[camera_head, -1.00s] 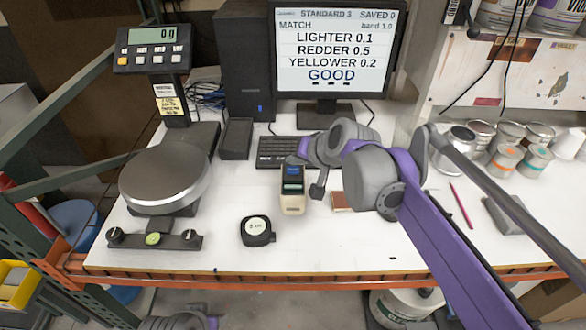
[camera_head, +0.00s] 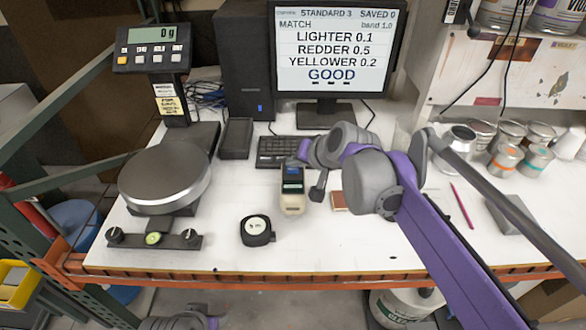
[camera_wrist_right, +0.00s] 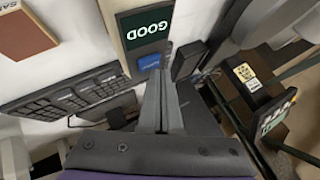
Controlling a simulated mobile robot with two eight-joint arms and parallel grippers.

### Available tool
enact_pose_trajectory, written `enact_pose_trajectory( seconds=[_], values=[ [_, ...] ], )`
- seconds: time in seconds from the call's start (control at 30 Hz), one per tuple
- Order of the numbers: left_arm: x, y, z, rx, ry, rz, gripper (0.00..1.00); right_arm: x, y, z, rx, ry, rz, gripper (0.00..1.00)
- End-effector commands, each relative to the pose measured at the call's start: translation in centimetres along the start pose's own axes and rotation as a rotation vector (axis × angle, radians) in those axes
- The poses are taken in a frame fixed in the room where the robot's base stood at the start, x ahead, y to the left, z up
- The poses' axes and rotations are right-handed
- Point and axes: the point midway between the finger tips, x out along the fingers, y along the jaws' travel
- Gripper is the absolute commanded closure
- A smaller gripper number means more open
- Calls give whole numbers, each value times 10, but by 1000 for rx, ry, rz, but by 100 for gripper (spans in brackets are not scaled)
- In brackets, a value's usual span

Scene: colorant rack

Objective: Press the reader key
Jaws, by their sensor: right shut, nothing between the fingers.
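The reader (camera_head: 291,203) is a small pale handheld device lying on the white bench, left of my right gripper. In the right wrist view its dark green screen (camera_wrist_right: 147,25) reads GOOD upside down, and its blue key (camera_wrist_right: 149,62) sits just below the screen. My right gripper (camera_head: 303,157) is over the upper end of the reader, partly hidden by my wrist. In the wrist view its fingers (camera_wrist_right: 163,82) are shut and empty, with their tips beside the blue key. I cannot tell whether they touch it.
A keyboard (camera_head: 274,152) and monitor (camera_head: 330,52) stand behind the reader. A brown sample card (camera_head: 338,202) lies right of the reader. The front bench is mostly clear.

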Motion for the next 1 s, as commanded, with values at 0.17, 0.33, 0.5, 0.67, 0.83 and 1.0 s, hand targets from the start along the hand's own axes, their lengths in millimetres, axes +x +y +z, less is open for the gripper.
enact_pose_trajectory(
  seconds=[0.17, 0.33, 0.5, 0.67, 0.83, 1.0],
  values=[
    [0, 0, 0, 0, 0, 0, 50, 0, 0, 0, 0, 0, 0, 100],
    [0, 0, 0, 0, 0, 0, 50, 0, 0, 0, 0, 0, 0, 100],
    [1, 0, 0, 0, 0, 0, 50, 2, 1, 1, 0, 0, 0, 100],
    [1, 0, 1, 0, -1, 0, 50, 3, 2, 2, 0, 0, 0, 100],
    [2, 0, 2, 0, -1, 0, 50, 4, 3, 3, 0, 0, 0, 100],
    [2, 0, 2, 0, -1, 0, 50, 5, 4, 4, 0, 0, 0, 100]
  ],
)
